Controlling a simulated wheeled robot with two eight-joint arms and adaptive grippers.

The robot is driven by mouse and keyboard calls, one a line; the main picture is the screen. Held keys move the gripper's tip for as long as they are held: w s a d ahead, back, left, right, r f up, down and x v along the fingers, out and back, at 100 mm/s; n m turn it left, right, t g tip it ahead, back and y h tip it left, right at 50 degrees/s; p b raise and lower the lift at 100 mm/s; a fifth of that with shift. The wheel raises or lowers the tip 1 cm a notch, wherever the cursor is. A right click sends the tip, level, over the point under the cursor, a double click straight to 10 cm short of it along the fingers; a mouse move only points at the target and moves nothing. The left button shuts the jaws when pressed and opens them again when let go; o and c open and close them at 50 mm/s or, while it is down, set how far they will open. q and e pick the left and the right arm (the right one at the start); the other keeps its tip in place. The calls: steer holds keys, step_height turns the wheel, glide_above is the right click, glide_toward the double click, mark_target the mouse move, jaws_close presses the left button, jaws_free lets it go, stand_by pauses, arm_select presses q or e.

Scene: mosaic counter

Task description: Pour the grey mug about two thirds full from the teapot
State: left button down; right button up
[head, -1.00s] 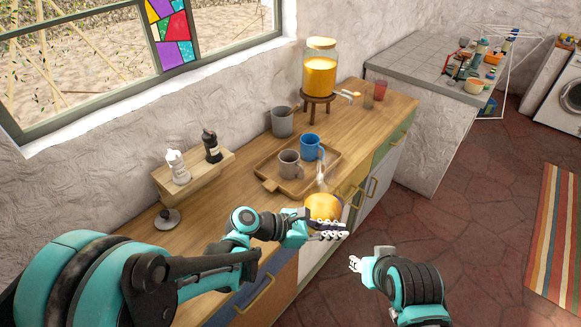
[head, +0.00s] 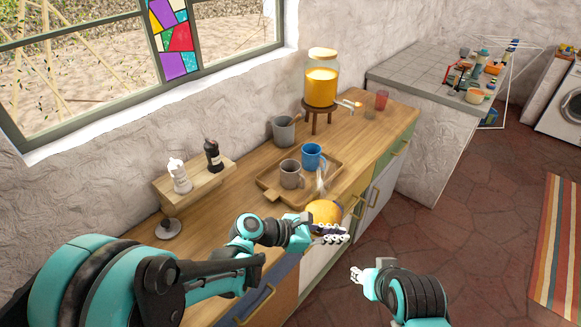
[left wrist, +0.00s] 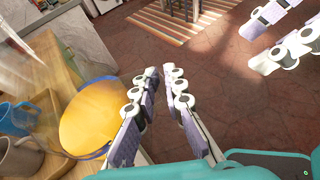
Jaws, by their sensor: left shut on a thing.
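The grey mug (head: 292,175) stands upright on the wooden tray (head: 268,187), beside the blue mug (head: 313,157). The glass teapot (head: 324,213), with amber liquid inside, appears at the counter's front edge, just in front of the tray. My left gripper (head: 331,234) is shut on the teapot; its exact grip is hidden. In the left wrist view the teapot's amber body (left wrist: 92,118) is left of the fingers, with the grey mug (left wrist: 20,158) at the lower left edge. The mug's inside is too small to read. My right gripper (head: 357,275) is empty, fingers apart, off the counter.
A grey pitcher-like vessel (head: 283,132) stands behind the tray. A drink dispenser (head: 321,80) on a stand and a red cup (head: 381,100) are farther along the counter.

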arm_select(q)
steer(key=w+d+n+t+y, duration=0.1)
steer(key=w+n+t, duration=0.1)
steer(key=w, duration=0.9)
steer(key=w+d+f+n+t+y+b, duration=0.1)
steer(key=w+n+t+y, duration=0.1)
steer(key=w, duration=1)
steer(key=shift+n+t+b, duration=0.3)
steer(key=shift+n+t, duration=0.2)
steer(key=shift+t, duration=0.5)
steer(key=shift+d, duration=0.1)
step_height(320, 180, up, 7)
steer(key=n+g+h+p, duration=0.2)
steer(key=n+p, duration=0.2)
steer(key=p, duration=0.1)
steer(key=shift+w+a, duration=0.4)
steer(key=shift+w+a+r+n, duration=0.1)
steer(key=shift+n, duration=0.3)
steer(key=shift+w+a+r, duration=0.1)
steer(key=shift+r, duration=0.1)
stand_by(2.8)
